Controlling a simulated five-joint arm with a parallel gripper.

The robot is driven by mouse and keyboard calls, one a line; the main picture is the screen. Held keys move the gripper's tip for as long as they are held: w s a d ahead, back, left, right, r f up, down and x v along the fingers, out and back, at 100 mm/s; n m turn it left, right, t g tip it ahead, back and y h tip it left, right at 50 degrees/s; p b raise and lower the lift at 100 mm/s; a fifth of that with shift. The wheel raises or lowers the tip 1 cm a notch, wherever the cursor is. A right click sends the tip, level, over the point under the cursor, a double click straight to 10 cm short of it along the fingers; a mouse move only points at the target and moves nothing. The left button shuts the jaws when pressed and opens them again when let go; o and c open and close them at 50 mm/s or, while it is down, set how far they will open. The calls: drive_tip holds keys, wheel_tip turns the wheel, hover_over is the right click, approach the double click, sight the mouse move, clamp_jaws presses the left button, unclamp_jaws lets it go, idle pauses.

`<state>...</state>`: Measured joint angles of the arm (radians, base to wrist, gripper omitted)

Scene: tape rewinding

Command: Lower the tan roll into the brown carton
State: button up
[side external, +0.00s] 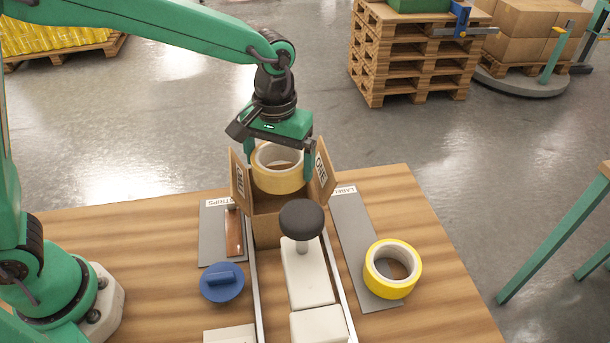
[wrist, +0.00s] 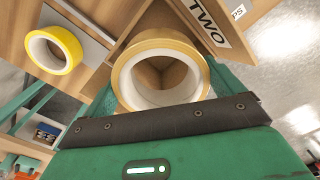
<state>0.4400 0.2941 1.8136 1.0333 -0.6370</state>
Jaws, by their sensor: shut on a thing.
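The tan roll (side external: 279,180) is between the fingers of my gripper (side external: 279,172), which is shut on it. The brown carton (side external: 266,227) stands below with its flaps open to either side. In the side external view the roll is at the level of the flaps, over the carton's opening. In the wrist view the tan roll (wrist: 161,70) fills the space before my gripper (wrist: 160,95), and the carton's inside shows through its hole. The roll hides much of the carton's opening, so I cannot tell how far its lower edge is from the rim.
A yellow roll (side external: 379,270) lies on the right grey strip (side external: 352,232). A blue lidded disc (side external: 221,282) is at the left. A black round knob (side external: 301,219) on a white block (side external: 307,275) stands in front of the carton. The wooden table (side external: 440,290) is bare at the right.

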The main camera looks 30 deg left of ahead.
drive_tip(key=shift+f, duration=1.6)
drive_tip(key=shift+f, duration=2.1)
drive_tip(key=o, duration=0.7)
drive_tip(key=shift+o, duration=0.2)
drive_tip(key=shift+r, duration=0.1)
drive_tip(key=shift+r, duration=3.45)
